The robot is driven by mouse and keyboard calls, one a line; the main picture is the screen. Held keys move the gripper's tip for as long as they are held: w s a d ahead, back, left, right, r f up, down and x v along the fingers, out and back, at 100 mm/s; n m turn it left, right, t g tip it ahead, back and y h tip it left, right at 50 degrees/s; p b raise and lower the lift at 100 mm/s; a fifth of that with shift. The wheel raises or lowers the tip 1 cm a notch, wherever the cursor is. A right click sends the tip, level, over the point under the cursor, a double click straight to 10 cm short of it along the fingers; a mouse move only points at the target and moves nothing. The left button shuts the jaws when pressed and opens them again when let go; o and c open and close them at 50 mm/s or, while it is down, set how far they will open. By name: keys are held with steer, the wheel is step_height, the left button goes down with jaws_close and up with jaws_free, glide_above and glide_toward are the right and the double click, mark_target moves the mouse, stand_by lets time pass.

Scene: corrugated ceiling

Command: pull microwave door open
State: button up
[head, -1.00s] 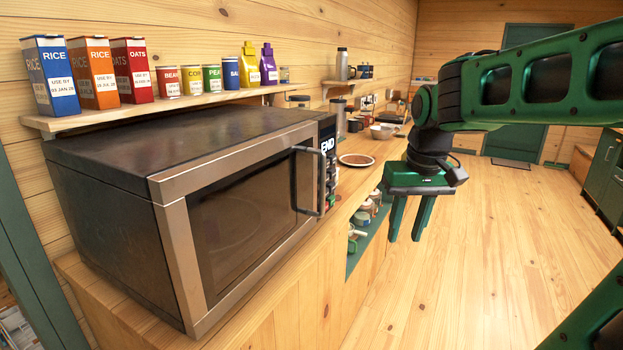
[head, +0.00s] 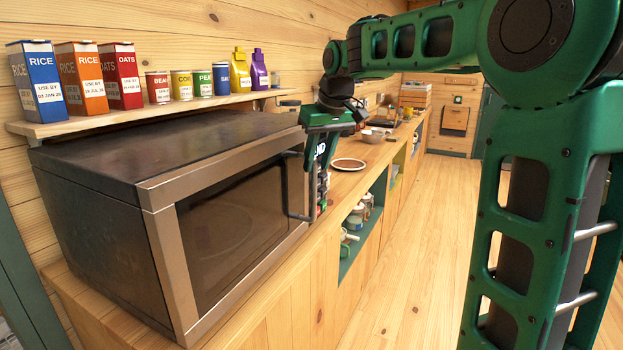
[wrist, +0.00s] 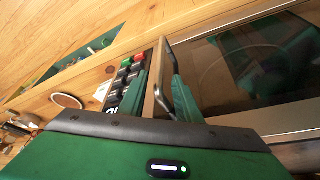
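The microwave (head: 125,160) stands on the wooden counter with its dark-glass door (head: 235,225) shut. The door's upright bar handle (head: 287,190) is at the door's right edge, beside the control buttons. My gripper (head: 317,160) points down at the handle's upper end, partly covering the control panel. In the wrist view my gripper (wrist: 160,72) has its two green fingers apart, one on each side of the handle (wrist: 164,90). Whether either finger touches the bar is not clear. The microwave's buttons (wrist: 125,75) show next to one finger.
A shelf (head: 140,117) with several boxes, cans and bottles runs above the microwave. A plate (head: 349,164) and a bowl (head: 373,136) lie on the counter beyond it. The wooden floor (head: 420,250) in front of the counter is free.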

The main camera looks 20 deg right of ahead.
mark_target(315, 169)
steer(key=x, duration=0.5)
steer(key=shift+f, duration=0.3)
jaws_close()
